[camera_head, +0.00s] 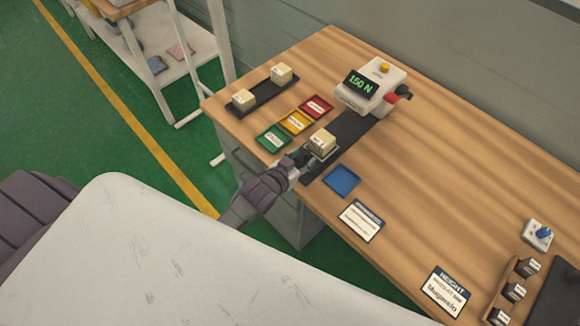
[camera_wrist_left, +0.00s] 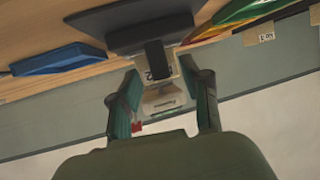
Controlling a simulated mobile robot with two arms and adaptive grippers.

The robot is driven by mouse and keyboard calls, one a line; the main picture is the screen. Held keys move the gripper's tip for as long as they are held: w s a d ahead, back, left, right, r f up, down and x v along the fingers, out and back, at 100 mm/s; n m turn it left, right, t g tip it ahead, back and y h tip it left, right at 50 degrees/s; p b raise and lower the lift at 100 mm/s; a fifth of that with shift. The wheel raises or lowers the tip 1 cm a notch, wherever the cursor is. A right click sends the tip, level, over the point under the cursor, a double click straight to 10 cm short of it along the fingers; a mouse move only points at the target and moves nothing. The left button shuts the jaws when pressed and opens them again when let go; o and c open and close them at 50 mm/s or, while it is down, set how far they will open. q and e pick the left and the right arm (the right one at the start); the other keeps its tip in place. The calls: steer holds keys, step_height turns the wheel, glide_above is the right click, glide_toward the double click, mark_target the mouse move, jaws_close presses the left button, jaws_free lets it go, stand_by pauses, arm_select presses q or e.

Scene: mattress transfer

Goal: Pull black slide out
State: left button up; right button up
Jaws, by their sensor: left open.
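The black slide (camera_head: 350,130) is a dark strip on the wooden table, running from the white press with a "150 N" display (camera_head: 372,88) toward the table's near edge. A small pale foam block (camera_head: 322,141) sits on a plate (camera_head: 324,153) above the slide's near part. My left gripper (camera_head: 303,157) is at the near end of the slide, beside the block's plate. In the left wrist view, its two fingers (camera_wrist_left: 162,76) are open, with a dark tab (camera_wrist_left: 156,58) under a dark plate (camera_wrist_left: 137,24) showing between them. Contact cannot be told. My right gripper is not in view.
Green (camera_head: 273,139), yellow (camera_head: 297,122) and red (camera_head: 317,106) trays lie left of the slide, with a black rack (camera_head: 264,94) holding two blocks beyond. A blue tray (camera_head: 341,180) and label cards (camera_head: 361,221) lie right. A white surface (camera_head: 160,250) fills the foreground.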

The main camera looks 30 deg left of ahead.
arm_select(q)
steer(key=v, duration=0.9)
steer(key=shift+s, duration=0.25)
steer(key=shift+a, duration=0.1)
steer(key=s+a+f+g+b, duration=0.1)
steer(key=s+f+g, duration=0.15)
steer(key=f, duration=0.65)
steer(key=s+f+g+b, duration=0.1)
steer(key=s+f, duration=0.2)
steer(key=f, duration=0.5)
steer(key=s+a+f+g+y+b, duration=0.1)
steer(key=s+f+g, duration=0.3)
steer(key=s+f, duration=0.8)
steer(key=s+a+f+g+y+b, duration=0.1)
steer(key=s+f+g, duration=0.3)
steer(key=s+f, duration=0.9)
steer(key=s, duration=0.5)
steer(key=shift+f+m+g, duration=0.3)
steer(key=shift+f+g, duration=0.05)
